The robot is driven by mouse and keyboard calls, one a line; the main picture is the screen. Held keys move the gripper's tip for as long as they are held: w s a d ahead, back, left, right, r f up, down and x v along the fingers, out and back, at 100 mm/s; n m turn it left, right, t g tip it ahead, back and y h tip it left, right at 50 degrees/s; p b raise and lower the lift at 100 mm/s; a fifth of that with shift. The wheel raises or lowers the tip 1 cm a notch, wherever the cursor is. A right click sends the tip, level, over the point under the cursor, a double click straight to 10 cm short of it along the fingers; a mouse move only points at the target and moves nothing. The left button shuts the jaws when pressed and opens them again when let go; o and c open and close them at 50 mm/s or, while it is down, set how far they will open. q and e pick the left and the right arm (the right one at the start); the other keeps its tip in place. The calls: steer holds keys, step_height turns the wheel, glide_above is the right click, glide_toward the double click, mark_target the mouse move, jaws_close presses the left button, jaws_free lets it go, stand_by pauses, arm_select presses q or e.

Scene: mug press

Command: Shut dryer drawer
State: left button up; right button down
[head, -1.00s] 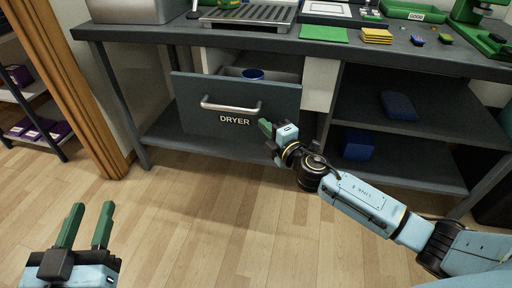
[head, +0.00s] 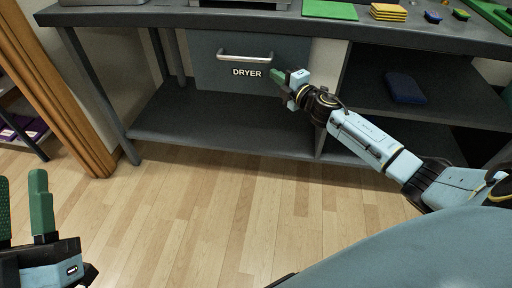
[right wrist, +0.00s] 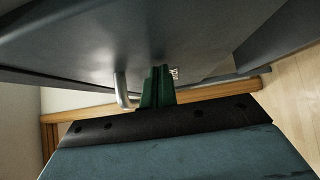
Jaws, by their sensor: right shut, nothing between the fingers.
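The dryer drawer (head: 222,70) is a dark grey front with a silver bar handle (head: 245,57) and the word DRYER. In the head view it sits up under the bench top, with no open gap showing above it. My right gripper (head: 278,76) is at the right part of the drawer front, just right of the lettering. It is shut and empty, its green fingertips at or very near the panel. The right wrist view shows the shut green fingers (right wrist: 158,87) beside the handle (right wrist: 122,90). My left gripper (head: 22,205) is open and empty at the lower left, away from the bench.
The bench's lower shelf (head: 215,130) is bare below the drawer. A dark blue folded item (head: 404,87) lies on the right shelf. A green sheet (head: 330,10) and yellow pads (head: 388,12) lie on the bench top. The wooden floor (head: 210,205) in front is clear.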

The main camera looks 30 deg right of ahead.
arm_select(q)
steer(key=shift+s+a, duration=0.1)
arm_select(e)
steer(key=shift+w+d+r, duration=0.1)
steer(key=shift+d+r, duration=0.2)
steer(key=shift+d, duration=0.15)
arm_select(q)
steer(key=shift+r, duration=0.1)
arm_select(e)
steer(key=shift+a, duration=0.15)
